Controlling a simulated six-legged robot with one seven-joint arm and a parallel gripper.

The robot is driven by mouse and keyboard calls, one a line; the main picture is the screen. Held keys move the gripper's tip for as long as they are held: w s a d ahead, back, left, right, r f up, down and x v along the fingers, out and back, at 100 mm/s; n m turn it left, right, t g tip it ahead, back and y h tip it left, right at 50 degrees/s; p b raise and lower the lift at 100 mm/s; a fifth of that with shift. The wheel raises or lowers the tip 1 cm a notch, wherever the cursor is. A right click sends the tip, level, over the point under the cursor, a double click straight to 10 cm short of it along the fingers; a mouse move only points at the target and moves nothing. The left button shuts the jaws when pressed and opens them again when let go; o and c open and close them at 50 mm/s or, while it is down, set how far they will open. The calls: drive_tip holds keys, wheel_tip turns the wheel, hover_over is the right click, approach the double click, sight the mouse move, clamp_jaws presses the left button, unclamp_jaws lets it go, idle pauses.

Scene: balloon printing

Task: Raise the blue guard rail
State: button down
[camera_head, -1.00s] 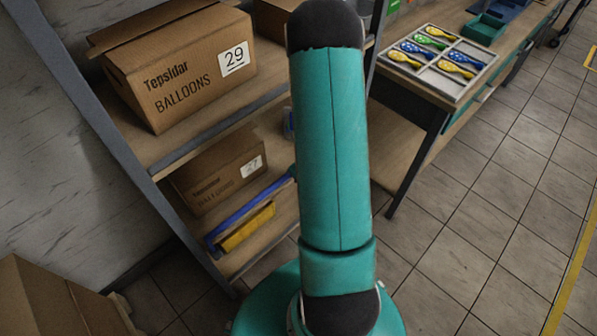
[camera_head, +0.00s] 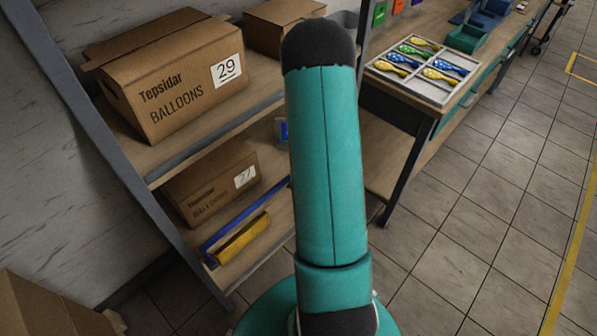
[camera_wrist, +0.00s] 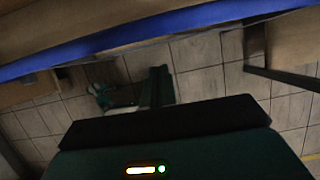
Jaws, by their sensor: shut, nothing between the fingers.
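The blue guard rail (camera_head: 229,229) is a long thin blue bar along the front of the lower shelf in the head view, beside a yellow item. My arm hides what lies farther right. In the wrist view a blue strip (camera_wrist: 100,44), which looks like the same rail, runs slanting across the top, higher at the right. My gripper (camera_wrist: 165,118) is a dark block at the bottom of the wrist view, apart from the strip in the picture. It is shut and holds nothing. Its fingertips are hard to make out, and my arm hides it in the head view.
A box marked 27 (camera_head: 213,182) stands on the lower shelf by the yellow item (camera_head: 243,238). A box marked 29 (camera_head: 170,85) is above. A table at right bears a tray (camera_head: 456,85) of balloons. Tiled floor at right is clear.

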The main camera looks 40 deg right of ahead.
wheel_tip(320, 180, up, 10)
drive_tip(key=shift+w+f, duration=0.25)
drive_tip(key=shift+w, duration=0.15)
drive_tip(key=shift+s, duration=0.1)
